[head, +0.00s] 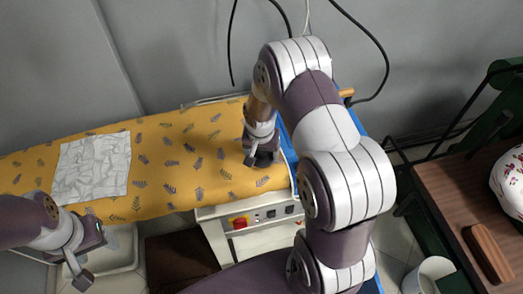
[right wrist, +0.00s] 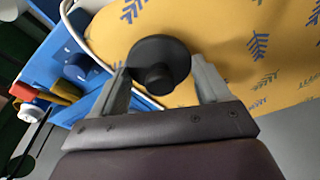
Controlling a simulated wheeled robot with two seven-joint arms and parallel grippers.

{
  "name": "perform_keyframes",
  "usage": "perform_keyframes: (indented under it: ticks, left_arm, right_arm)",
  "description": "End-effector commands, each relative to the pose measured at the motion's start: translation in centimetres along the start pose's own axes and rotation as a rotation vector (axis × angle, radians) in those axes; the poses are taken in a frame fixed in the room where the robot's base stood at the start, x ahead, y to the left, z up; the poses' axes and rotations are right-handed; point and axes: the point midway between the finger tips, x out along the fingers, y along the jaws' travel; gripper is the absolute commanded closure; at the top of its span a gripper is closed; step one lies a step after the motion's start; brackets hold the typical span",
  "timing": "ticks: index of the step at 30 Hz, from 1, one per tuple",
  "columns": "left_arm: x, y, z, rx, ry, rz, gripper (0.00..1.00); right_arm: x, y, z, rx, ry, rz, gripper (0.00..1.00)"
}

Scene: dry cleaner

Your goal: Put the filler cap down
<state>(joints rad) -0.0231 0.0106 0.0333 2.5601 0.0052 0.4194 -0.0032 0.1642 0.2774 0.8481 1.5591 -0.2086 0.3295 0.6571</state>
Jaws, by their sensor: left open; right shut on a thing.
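The filler cap (right wrist: 160,58) is black and round with a knob. In the right wrist view it sits between the two fingers of my right gripper (right wrist: 160,82), which is shut on it. In the head view my right gripper (head: 262,158) is over the right end of the yellow leaf-patterned ironing board (head: 200,150); whether the cap touches the cover cannot be told. My left gripper (head: 84,262) is open and empty by the board's front edge, at the lower left.
A crumpled white cloth (head: 93,168) lies on the board's left part. A control panel with a red button (head: 240,222) is below the board's right end. A blue surface (right wrist: 60,65) lies beside it. A wooden table (head: 450,200) and white bucket (head: 428,273) stand at right.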

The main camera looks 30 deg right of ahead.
Motion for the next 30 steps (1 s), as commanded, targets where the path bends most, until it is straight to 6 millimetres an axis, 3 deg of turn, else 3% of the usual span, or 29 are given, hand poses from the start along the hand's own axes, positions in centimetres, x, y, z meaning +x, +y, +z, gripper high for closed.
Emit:
perform_keyframes:
  ticks: [13,14,15,25,30]
  left_arm:
    - [0.3,0.0,0.0,0.0,0.0,0.0,0.4]
    - [0.2,0.0,0.0,0.0,0.0,0.0,0.4]
    - [0.1,0.0,0.0,0.0,0.0,0.0,0.4]
    - [-0.1,0.0,0.0,0.0,0.0,0.0,0.4]
    - [0.7,0.0,0.1,0.0,0.0,0.0,0.4]
  right_arm:
    - [1.3,0.0,0.2,0.0,0.001,-0.001,0.54]
    - [1.1,0.0,0.1,0.0,0.001,-0.001,0.14]
    - [1.1,0.0,0.1,0.0,0.001,-0.001,0.01]
    - [0.3,0.0,0.0,0.0,0.003,-0.001,0.0]
    - [-3.3,0.0,0.0,0.0,0.006,-0.003,0.0]
